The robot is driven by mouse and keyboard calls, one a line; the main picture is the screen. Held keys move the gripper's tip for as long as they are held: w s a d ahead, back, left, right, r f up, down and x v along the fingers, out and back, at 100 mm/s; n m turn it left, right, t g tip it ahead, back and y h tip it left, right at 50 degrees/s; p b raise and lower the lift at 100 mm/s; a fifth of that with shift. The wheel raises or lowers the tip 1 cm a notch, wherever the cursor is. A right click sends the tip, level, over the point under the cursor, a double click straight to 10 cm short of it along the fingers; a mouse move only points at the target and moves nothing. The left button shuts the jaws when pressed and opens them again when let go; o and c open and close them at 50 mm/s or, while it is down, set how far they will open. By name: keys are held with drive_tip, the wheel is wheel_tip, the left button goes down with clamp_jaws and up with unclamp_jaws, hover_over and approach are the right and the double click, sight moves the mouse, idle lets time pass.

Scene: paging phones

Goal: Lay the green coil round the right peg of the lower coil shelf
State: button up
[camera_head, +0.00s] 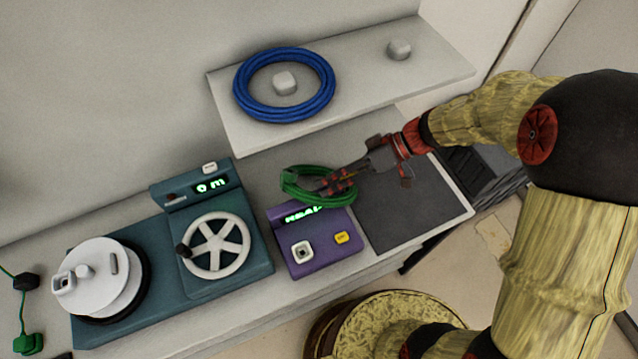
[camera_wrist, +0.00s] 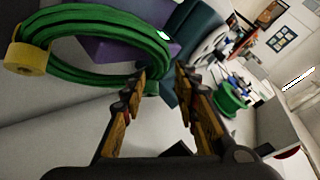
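The green coil (camera_head: 318,202), a ring of several strands, overlaps the top of the purple device and looks raised above the worktop. In the wrist view the coil (camera_wrist: 85,75) extends left from the fingers and has a yellow tag (camera_wrist: 27,58). My gripper (camera_head: 335,182) reaches over the coil's right side. In the wrist view my gripper (camera_wrist: 161,78) has the coil's near side between its fingertips; it appears shut on it, though the left finger hides part of the contact. The coil shelf (camera_head: 360,92) has a right peg (camera_head: 399,49), bare, and a left peg (camera_head: 285,83).
A blue coil (camera_head: 243,100) lies round the left peg. The purple device (camera_head: 320,245) is below the green coil. A teal winding machine (camera_head: 255,262) stands left of it. A dark mat (camera_head: 410,212) on the right is clear. The shelf around the right peg is free.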

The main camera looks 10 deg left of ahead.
sight(312, 192)
drive_tip(key=b+x, duration=0.1)
drive_tip(key=x, duration=0.3)
drive_tip(key=shift+s+a+f, duration=0.15)
drive_tip(key=shift+f, duration=0.15)
drive_tip(key=shift+c, duration=0.7)
clamp_jaws()
